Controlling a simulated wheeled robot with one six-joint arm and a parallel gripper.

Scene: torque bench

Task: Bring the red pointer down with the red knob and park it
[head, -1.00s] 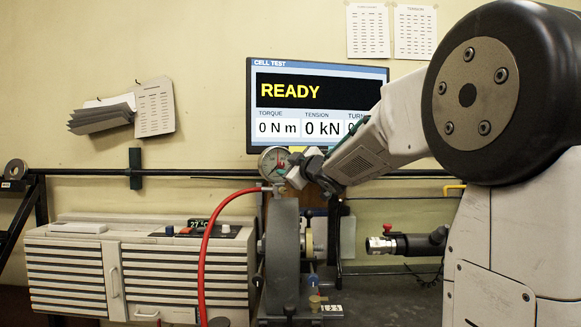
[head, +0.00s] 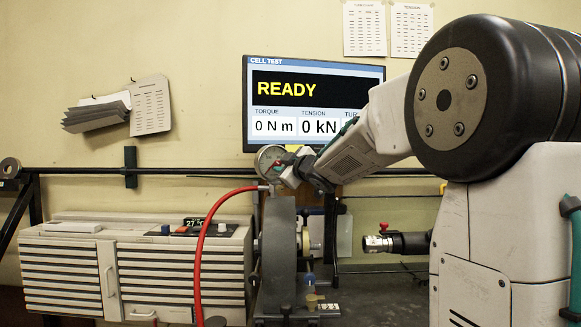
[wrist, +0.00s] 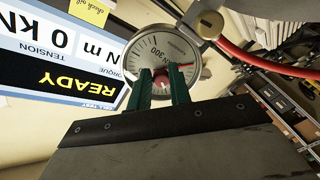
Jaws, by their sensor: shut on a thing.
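A round white-faced gauge (head: 268,160) stands on top of the grey upright housing, left of my gripper (head: 291,170) in the head view. In the wrist view the gauge dial (wrist: 148,52) fills the space beyond my fingertips and looks tilted, its figures upside down. The red pointer (wrist: 185,66) shows as a short red streak at the dial's right side in that view; its full length is not clear. My gripper (wrist: 162,90) has its two green fingers at the dial's centre, shut on the small red knob (wrist: 162,79), which shows between the tips.
A screen (head: 315,95) reading READY hangs behind the gauge. A red hose (head: 203,245) arcs up to the gauge's base. A slatted white unit (head: 135,270) stands at left. A black tool with a metal nose (head: 380,243) lies to the right.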

